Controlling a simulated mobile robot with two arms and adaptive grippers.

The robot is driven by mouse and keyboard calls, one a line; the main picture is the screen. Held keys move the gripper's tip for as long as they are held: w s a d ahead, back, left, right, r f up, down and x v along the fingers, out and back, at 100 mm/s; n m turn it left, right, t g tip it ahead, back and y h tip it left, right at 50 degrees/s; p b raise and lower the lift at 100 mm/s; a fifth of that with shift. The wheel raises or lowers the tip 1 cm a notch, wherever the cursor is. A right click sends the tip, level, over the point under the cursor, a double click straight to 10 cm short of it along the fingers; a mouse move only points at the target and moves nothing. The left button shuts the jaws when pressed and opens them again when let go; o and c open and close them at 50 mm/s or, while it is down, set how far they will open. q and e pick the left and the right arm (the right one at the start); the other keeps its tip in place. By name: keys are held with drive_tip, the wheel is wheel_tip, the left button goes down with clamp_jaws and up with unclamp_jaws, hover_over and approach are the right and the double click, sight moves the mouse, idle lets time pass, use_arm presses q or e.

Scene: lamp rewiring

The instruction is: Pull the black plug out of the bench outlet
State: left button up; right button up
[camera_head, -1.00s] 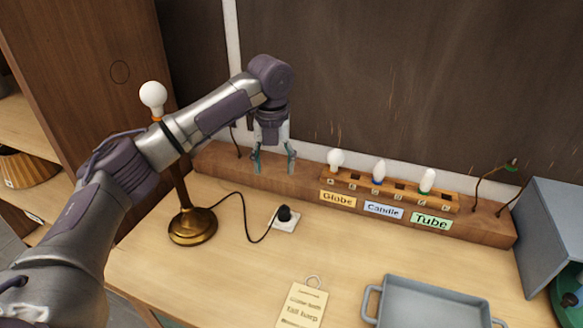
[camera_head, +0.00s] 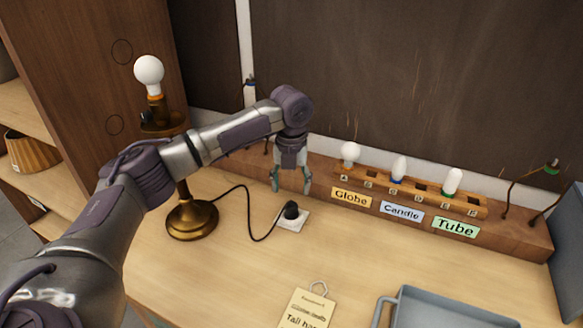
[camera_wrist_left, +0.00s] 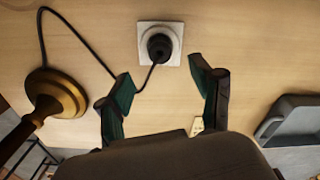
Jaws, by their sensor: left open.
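The black plug (camera_head: 291,210) sits in the white bench outlet (camera_head: 294,223) on the bench top. A black cord runs from it to the brass lamp (camera_head: 191,219) on the left. In the left wrist view the plug (camera_wrist_left: 159,46) and its outlet (camera_wrist_left: 143,31) lie beyond the fingertips, roughly in line with the gap between them. My left gripper (camera_head: 291,186) is open and empty, pointing down above the bench just behind the plug; its fingers (camera_wrist_left: 162,84) are apart in the wrist view. My right gripper does not show.
A bulb rack (camera_head: 405,190) with Globe, Candle and Tube labels stands on the wooden ledge at the back. A tag (camera_head: 309,308) and a grey tray (camera_head: 450,305) lie toward the front. The bench between lamp and tray is mostly clear.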

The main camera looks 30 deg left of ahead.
sight(291, 205)
use_arm(q)
wheel_tip(291, 205, down, 8)
drive_tip(key=shift+w+p, duration=0.15)
drive_tip(key=shift+p, duration=0.35)
drive_tip(key=c, duration=1.2)
drive_tip(key=shift+r, duration=0.1)
drive_tip(key=shift+r+p, duration=0.15)
drive_tip(key=shift+p, duration=0.15)
drive_tip(key=shift+r+p, duration=2.2)
drive_tip(key=shift+p, duration=0.15)
drive_tip(key=shift+f, duration=0.1)
